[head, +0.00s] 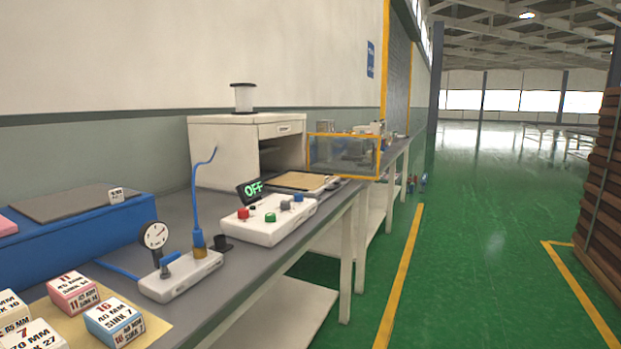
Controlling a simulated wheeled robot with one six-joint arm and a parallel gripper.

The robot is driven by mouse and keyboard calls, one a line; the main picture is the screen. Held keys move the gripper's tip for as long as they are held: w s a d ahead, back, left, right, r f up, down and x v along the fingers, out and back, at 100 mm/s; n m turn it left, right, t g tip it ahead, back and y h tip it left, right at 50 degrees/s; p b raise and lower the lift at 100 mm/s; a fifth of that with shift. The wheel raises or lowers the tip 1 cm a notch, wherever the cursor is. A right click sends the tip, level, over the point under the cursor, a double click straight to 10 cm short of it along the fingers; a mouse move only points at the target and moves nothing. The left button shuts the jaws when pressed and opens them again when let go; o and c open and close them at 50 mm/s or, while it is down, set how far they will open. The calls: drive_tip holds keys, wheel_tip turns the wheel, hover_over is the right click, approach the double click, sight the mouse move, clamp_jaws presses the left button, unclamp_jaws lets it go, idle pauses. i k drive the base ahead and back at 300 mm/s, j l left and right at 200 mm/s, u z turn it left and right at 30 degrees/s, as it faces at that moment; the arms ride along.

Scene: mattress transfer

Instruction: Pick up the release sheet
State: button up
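I cannot tell for sure which thing is the release sheet. A thin tan flat piece (300,181) lies at the mouth of the white box-shaped unit (226,152) on the bench. Another tan sheet (152,327) lies at the near left under several labelled blocks. My gripper is not in view.
The long grey bench (240,262) runs along the left wall. On it are a control box (270,222) with an OFF display, a gauge fixture (180,275), a blue case (85,230) and a yellow-framed clear guard (345,153). The green floor (480,240) is clear. Stacked brown slabs (603,200) stand right.

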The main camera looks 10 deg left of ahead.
sight(309, 181)
drive_tip(key=i+l+u, duration=0.3)
drive_tip(key=i+l, duration=1.05)
drive_tip(key=i+l+u, duration=0.1)
drive_tip(key=i+u, duration=0.15)
drive_tip(key=i, duration=1.25)
